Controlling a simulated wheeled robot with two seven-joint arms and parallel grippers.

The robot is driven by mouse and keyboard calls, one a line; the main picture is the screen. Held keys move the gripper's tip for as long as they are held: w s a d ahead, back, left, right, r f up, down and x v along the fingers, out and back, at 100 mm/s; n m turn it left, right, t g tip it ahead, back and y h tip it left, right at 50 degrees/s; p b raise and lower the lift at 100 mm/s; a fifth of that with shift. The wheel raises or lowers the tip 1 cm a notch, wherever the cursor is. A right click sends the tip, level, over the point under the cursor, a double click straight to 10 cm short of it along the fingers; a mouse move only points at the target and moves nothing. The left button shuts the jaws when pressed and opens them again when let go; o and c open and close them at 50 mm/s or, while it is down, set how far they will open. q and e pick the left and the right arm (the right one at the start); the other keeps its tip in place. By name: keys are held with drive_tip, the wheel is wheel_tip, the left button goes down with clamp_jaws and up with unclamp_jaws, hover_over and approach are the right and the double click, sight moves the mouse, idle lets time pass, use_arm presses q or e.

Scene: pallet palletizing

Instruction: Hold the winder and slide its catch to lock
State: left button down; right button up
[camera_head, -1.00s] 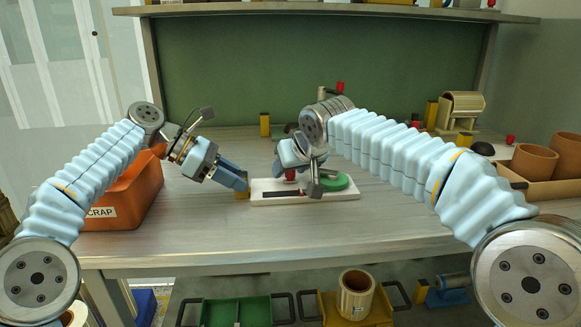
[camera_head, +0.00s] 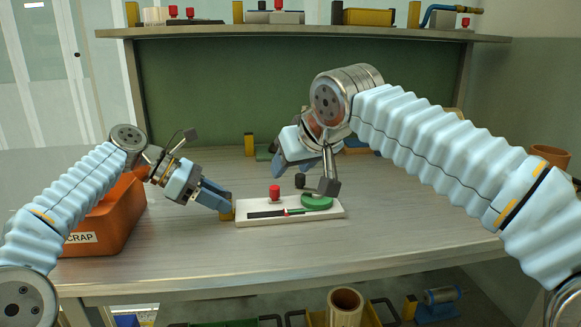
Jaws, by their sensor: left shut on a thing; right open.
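The winder is a white board (camera_head: 327,211) on the bench, with a green disc (camera_head: 317,203), a red knob (camera_head: 275,192) and a dark slotted strip (camera_head: 265,214) with small green and red marks. A dark knob (camera_head: 299,181) stands behind the disc. My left gripper (camera_head: 226,205) is shut at the board's left end, by a yellow block (camera_head: 228,214); the exact contact is hidden. My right gripper (camera_head: 283,163) is open and empty above and behind the board, its fingers partly hidden by its own wrist. A dark part on a stalk of my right arm covers part of the disc.
An orange scrap bin (camera_head: 108,222) stands left, close to my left arm. A yellow block (camera_head: 249,144) and other small items stand at the back. A shelf (camera_head: 300,32) crosses above. The bench right of the board is clear.

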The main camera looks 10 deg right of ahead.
use_arm(q)
drive_tip(key=shift+f, duration=0.15)
drive_tip(key=c, duration=0.8)
unclamp_jaws()
drive_tip(key=shift+o, duration=0.3)
